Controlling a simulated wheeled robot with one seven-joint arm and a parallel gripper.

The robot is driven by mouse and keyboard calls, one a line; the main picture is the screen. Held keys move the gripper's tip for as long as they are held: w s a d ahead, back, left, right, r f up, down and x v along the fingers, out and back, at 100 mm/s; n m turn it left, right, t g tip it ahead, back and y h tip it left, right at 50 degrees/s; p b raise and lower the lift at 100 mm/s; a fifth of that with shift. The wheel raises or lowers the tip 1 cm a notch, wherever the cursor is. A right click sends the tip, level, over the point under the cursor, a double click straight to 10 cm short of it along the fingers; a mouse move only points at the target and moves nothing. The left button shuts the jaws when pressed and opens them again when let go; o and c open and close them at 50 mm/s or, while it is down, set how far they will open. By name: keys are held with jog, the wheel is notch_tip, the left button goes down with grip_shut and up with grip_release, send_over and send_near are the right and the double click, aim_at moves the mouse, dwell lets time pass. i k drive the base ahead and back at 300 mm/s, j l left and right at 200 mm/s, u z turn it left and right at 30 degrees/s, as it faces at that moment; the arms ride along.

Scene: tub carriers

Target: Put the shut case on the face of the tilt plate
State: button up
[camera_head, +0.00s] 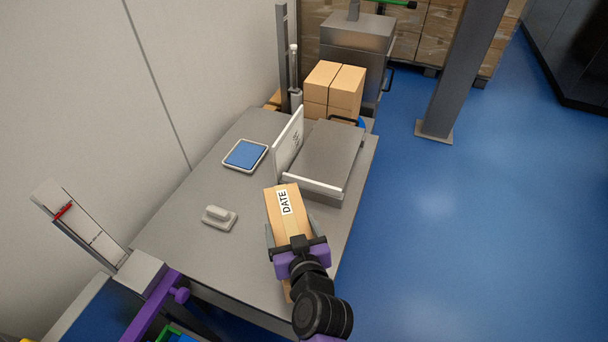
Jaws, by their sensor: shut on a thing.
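The case (281,211) is a tan cardboard box with a white DATE label and a tape strip, and its visible top looks shut. My gripper (291,228) is shut on it, one finger on each side, and holds it at the right front of the grey table. The tilt plate (325,148) is a grey plate just beyond the case, with a white fence along its left side and another along its near edge. Its face is bare. The case is on the near side of the near fence; whether they touch, I cannot tell.
On the grey table (185,205) are a blue-topped tray (245,155) and a light grey handled block (219,217). Stacked boxes (333,90) stand behind the plate, near a metal post. A grey pillar (460,70) rises at right. The blue floor to the right is clear.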

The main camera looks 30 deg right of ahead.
aim_at(332, 146)
jog(key=i+l+u, duration=0.1)
jog(key=l, duration=0.5)
jog(key=i+l+u, duration=0.15)
jog(key=l, duration=0.45)
jog(key=i+l+u, duration=0.1)
jog(key=l, duration=0.5)
jog(key=i+l+u, duration=0.1)
jog(key=l, duration=0.55)
jog(key=i+l+u, duration=0.1)
jog(key=l, duration=0.55)
jog(key=i, duration=0.1)
